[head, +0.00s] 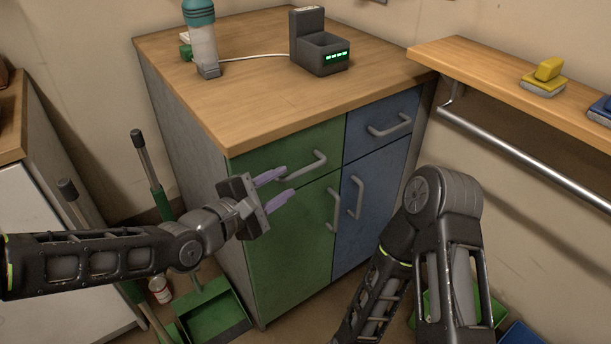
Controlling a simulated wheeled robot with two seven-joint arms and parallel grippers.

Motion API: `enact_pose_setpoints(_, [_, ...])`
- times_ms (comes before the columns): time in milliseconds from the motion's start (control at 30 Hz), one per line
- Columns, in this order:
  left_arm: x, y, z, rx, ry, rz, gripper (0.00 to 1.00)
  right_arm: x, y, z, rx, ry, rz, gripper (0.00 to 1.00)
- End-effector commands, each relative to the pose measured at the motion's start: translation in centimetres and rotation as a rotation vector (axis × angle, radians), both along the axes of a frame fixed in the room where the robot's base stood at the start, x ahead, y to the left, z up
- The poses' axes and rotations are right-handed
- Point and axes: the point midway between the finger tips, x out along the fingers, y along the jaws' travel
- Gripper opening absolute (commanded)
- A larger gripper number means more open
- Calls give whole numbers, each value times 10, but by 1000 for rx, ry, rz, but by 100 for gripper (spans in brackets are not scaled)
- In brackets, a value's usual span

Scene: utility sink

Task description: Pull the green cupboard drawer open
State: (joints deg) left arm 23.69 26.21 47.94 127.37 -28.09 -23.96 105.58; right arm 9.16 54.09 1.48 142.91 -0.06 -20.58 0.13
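The green drawer (328,143) is the upper left front of the cupboard and looks closed, flush with the blue drawer beside it. Its grey bar handle (308,168) runs slanted across its front. My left gripper (280,186) is in front of the drawer, just left of and below the handle. Its two purple fingers are apart, with nothing seen between them. They point toward the handle; I cannot tell whether they touch it. My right arm stands at the lower right, and its gripper is out of view.
Below the drawer is a green door (292,250); blue fronts (372,190) with handles are to the right. A bottle (202,45) and a charger (320,45) stand on top. A broom and green dustpan (212,312) are at lower left. A shelf with a rail (520,155) is at right.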

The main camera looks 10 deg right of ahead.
Motion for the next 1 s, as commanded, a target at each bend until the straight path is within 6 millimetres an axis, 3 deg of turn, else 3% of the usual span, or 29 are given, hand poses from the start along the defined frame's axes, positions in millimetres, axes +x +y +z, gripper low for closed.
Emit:
enact_pose_setpoints(367, [4, -5, -2, -1, 0, -1, 34, 0, 0, -2, 0, -1, 0, 49])
enact_pose_setpoints(800, [40, -50, -15, 0, -1, -2, 34, 5, -5, -20, -7, -9, -11, 49])
enact_pose_setpoints(1000, [49, -59, -17, 2, 1, -1, 34, 6, -5, -21, -9, -10, -13, 49])
